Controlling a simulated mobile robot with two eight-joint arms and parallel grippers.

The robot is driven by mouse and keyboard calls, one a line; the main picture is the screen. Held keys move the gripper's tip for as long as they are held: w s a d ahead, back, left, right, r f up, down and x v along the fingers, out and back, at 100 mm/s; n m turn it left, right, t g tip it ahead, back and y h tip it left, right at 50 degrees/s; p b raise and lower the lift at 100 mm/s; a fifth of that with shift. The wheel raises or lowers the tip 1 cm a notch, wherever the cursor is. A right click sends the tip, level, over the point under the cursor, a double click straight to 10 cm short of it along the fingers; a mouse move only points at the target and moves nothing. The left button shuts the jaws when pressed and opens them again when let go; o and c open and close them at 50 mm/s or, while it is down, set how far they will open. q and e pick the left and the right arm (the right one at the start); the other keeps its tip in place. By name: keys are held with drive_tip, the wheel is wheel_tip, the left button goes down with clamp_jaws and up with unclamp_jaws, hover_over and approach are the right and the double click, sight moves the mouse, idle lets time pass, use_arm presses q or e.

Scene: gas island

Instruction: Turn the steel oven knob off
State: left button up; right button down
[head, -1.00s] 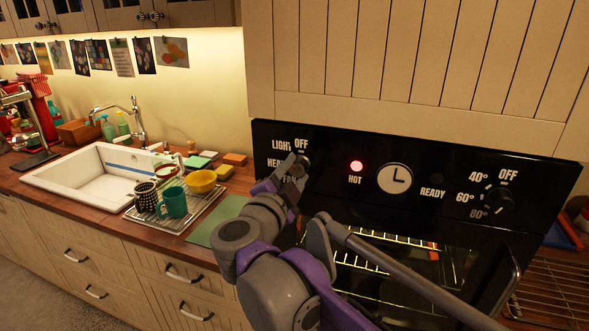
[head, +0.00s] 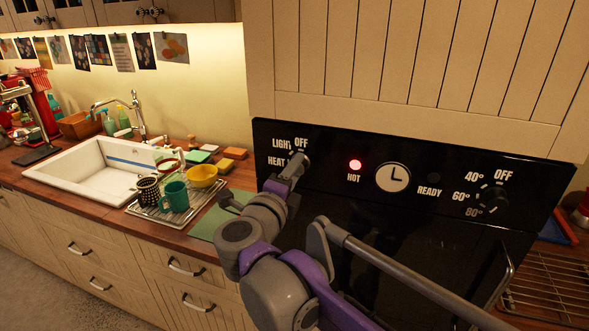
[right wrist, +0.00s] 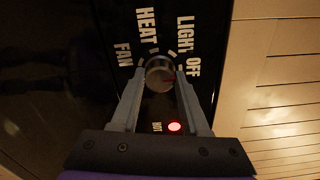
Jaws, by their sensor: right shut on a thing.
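The steel oven knob (right wrist: 159,73) is round, with a small red mark at its lower right edge in the right wrist view. It sits on the black oven panel (head: 330,180) among the labels OFF, LIGHT, HEAT and FAN. My right gripper (right wrist: 159,82) is shut on this knob, one finger on either side. In the head view my right gripper (head: 298,164) covers most of the knob and part of the lower labels. The oven window (head: 420,245) is dark. The red HOT lamp (head: 355,165) is lit. My left gripper is not in view.
A second knob (head: 493,198) with temperature marks is at the panel's right. A clock (head: 393,178) is between the knobs. At left are a white sink (head: 65,192), a dish rack (head: 150,212) with cups and a yellow bowl (head: 202,176). A wire rack (head: 555,290) is at right.

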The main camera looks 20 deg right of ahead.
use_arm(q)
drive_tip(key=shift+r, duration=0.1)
use_arm(e)
drive_tip(key=shift+m, duration=0.3)
drive_tip(key=shift+c, duration=2)
unclamp_jaws()
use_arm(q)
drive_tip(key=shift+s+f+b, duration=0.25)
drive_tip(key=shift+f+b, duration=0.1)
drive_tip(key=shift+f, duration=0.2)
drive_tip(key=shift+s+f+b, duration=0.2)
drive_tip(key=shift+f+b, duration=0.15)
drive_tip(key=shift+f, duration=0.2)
use_arm(e)
drive_tip(key=v, duration=1.1)
drive_tip(key=shift+w, duration=0.15)
